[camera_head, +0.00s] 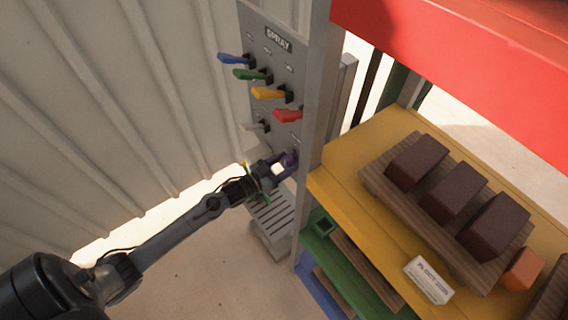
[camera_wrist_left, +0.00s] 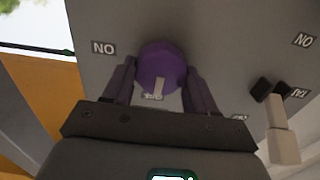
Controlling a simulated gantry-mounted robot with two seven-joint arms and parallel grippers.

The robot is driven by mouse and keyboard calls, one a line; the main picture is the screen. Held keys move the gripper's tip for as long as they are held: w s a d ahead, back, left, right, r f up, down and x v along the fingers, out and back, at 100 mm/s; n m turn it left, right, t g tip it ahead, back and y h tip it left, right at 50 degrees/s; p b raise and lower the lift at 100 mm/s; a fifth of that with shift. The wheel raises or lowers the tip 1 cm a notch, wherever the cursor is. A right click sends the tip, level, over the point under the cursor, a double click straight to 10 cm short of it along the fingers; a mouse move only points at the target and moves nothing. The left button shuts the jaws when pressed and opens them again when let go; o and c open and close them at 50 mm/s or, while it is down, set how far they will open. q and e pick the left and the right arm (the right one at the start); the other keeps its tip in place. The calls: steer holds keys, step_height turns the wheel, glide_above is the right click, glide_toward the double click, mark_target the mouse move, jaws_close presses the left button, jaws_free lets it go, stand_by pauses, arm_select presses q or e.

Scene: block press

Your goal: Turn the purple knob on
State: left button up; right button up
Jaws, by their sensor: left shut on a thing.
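The purple knob (camera_wrist_left: 161,62) sits on the grey panel between the two fingers of my left gripper (camera_wrist_left: 160,90), which is shut on it. A pale mark on the knob points toward the bottom of the left wrist view. In the head view the purple knob (camera_head: 291,158) shows low on the panel, partly hidden by my left gripper (camera_head: 281,166). My right gripper is in neither view.
The grey SPRAY panel (camera_head: 262,40) carries blue (camera_head: 232,59), green (camera_head: 246,74), yellow (camera_head: 267,93), red (camera_head: 287,116) and white (camera_head: 252,126) levers above the knob. A yellow shelf (camera_head: 335,190) with dark blocks stands to the right. A corrugated wall (camera_head: 120,90) is at left.

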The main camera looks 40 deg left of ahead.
arm_select(q)
steer(key=shift+m, duration=0.4)
steer(key=m, duration=0.2)
steer(key=shift+d+m+p, duration=0.1)
steer(key=shift+m+p, duration=0.2)
steer(key=shift+m, duration=0.1)
steer(key=m, duration=0.4)
steer(key=shift+d+m, duration=0.1)
steer(key=shift+m, duration=0.2)
steer(key=m, duration=0.5)
steer(key=shift+f, duration=0.1)
steer(key=m, duration=0.4)
steer(key=shift+f, duration=0.1)
steer(key=shift+m, duration=0.5)
steer(key=o, duration=1)
